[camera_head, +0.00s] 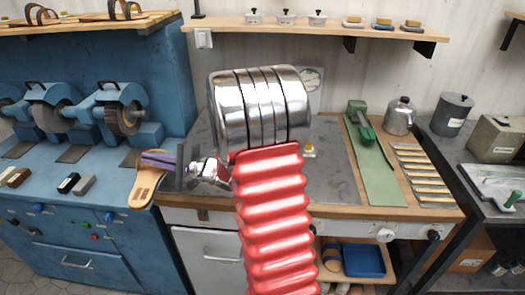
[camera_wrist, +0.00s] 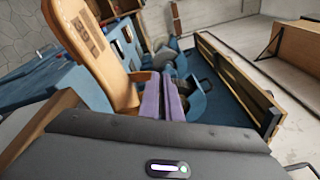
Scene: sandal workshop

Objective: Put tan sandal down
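The tan sandal (camera_head: 146,187) hangs at my gripper (camera_head: 153,160), left of the workbench (camera_head: 335,208) in the head view. Its sole points down and toward the camera. In the wrist view the sandal (camera_wrist: 92,50) stands tilted at the upper left, with a dark mark on its sole. The purple fingers of my gripper (camera_wrist: 164,88) are close together there and appear shut on the sandal's strap. The exact grip is partly hidden. The sandal looks clear of the surfaces below it.
Blue grinding machines (camera_head: 122,113) stand on a blue bench at left, with small blocks (camera_head: 68,183) near its front. A green strip (camera_head: 380,180), several tan strips (camera_head: 422,175) and a metal pot (camera_head: 399,116) lie right of my arm. The bench's grey top (camera_head: 335,165) is partly bare.

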